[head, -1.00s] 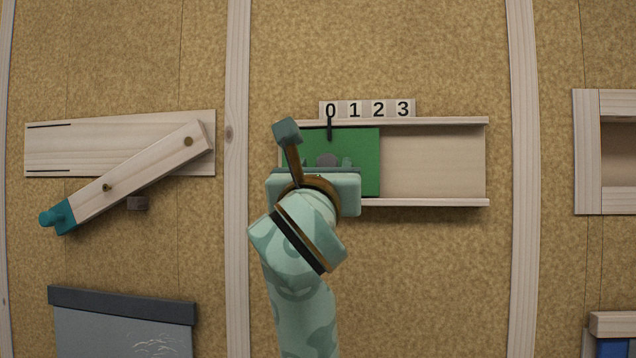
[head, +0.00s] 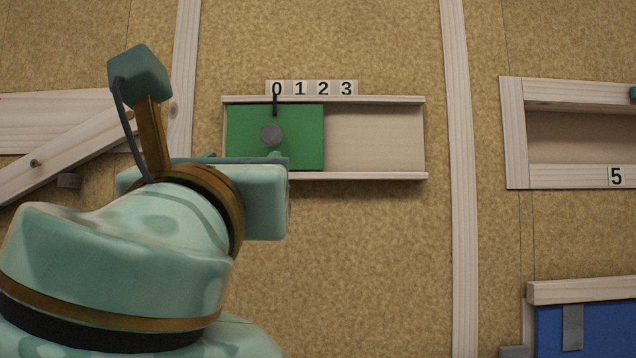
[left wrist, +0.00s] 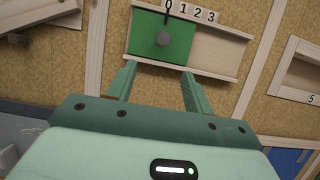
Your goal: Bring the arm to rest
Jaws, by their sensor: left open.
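My left gripper (left wrist: 156,88) is open and empty in the left wrist view, its two fingers apart. Beyond it is a wooden slide frame with a green sliding panel (left wrist: 176,48) that has a round grey knob (left wrist: 163,40). In the head view my left arm comes in at the lower left, and its wrist hides most of the gripper (head: 245,160). There the green panel (head: 300,135) sits at the left end of its track (head: 375,140), its black pointer (head: 275,104) under the 0. The knob (head: 271,134) is clear of the fingers. My right gripper is out of view.
A wooden pivoting bar (head: 75,160) is on the wall at the left, partly behind my arm. A recessed wooden frame (head: 513,130) marked 5 is at the right, with a blue panel (head: 600,330) below it. Bare board lies under the slide track.

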